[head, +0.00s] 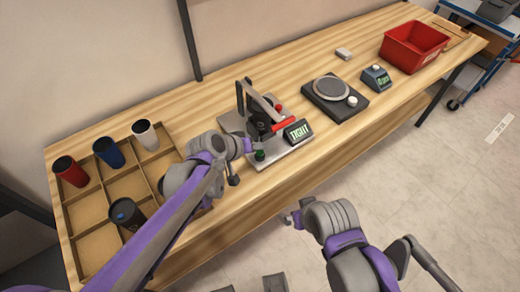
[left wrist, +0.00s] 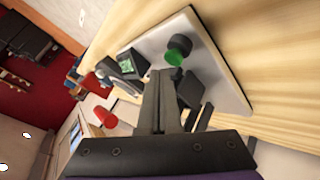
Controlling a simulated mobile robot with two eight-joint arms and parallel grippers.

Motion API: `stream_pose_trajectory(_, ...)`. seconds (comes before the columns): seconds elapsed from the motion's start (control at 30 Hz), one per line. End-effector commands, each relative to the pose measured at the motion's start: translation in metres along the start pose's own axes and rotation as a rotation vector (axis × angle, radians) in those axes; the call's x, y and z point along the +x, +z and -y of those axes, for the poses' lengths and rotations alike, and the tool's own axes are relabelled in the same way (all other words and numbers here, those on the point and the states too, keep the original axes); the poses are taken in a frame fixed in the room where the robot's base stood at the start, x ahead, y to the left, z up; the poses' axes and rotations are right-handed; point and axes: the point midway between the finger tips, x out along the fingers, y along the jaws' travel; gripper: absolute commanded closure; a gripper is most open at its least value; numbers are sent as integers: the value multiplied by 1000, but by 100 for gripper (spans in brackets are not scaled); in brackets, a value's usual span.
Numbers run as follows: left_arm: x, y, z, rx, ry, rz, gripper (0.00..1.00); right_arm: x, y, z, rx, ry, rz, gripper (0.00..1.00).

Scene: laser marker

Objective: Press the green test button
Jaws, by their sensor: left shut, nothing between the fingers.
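The green test button (head: 260,155) is a short round knob at the front left corner of the laser marker's grey base plate (head: 290,157). In the left wrist view the green button (left wrist: 176,52) shows just beyond the fingertips. My left gripper (head: 250,147) is beside the button in the head view, shut and empty. Its closed fingers (left wrist: 161,74) point toward the button in the wrist view; I cannot tell whether they touch it. My right gripper (head: 291,218) is off the table's front edge; its fingers are too small to judge.
The marker has a display reading "TIGHT" (head: 298,132) and a red handle (head: 284,122). A wooden divided tray (head: 92,211) with several tumblers is at left. A black scale (head: 350,107), a small device (head: 376,77) and a red bin (head: 414,46) stand to the right.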

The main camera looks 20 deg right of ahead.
Motion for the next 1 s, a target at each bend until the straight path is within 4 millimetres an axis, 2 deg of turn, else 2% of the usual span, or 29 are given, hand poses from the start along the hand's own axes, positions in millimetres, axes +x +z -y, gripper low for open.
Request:
stream_pose_trajectory(0.43,-4,-3,-3,0,0,0,100,-4,-2,0,0,0,-1,0)
stream_pose_trajectory(0.87,-33,-25,-24,1,0,-1,100,-31,-21,0,0,0,-13,0)
stream_pose_trajectory(1.0,-37,-27,-27,1,0,0,100,-34,-23,0,0,0,-14,0)
